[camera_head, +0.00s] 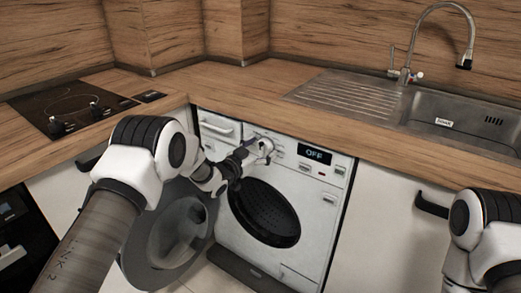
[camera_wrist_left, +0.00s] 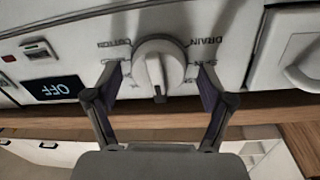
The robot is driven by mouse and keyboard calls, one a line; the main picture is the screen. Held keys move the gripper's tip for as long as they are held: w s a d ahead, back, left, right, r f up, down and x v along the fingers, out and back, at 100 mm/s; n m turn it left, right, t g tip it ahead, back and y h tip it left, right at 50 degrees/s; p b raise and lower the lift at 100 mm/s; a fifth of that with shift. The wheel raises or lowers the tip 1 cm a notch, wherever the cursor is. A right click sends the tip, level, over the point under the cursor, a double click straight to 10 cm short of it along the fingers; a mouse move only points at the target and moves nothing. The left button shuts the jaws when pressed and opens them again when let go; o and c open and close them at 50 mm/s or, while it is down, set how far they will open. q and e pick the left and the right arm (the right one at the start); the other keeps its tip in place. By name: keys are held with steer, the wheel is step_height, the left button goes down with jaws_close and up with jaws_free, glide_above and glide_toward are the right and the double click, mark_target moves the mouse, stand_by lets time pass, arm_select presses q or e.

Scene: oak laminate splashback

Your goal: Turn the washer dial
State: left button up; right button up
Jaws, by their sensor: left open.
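The washer (camera_head: 318,215) is white and built in under the counter. Its round white dial (camera_head: 267,146) sits on the upper front panel, left of a display reading OFF (camera_head: 315,154). In the left wrist view the dial (camera_wrist_left: 158,62) has a raised grip bar and printed labels around it, including DRAIN. My left gripper (camera_head: 254,148) is at the dial. In the wrist view its open fingers (camera_wrist_left: 160,78) stand on either side of the dial, with a visible gap on each side. My right gripper is out of view; only part of the right arm shows.
The washer's round door (camera_head: 172,237) stands open to the left, below my left arm, baring the dark drum (camera_head: 265,212). A wooden counter (camera_head: 235,92) runs above, with a cooktop (camera_head: 70,106) at left and a sink (camera_head: 460,117) at right. A cabinet handle (camera_head: 432,206) protrudes at right.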

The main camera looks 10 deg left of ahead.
arm_select(q)
steer(key=c, duration=1.2)
steer(key=shift+o, duration=0.2)
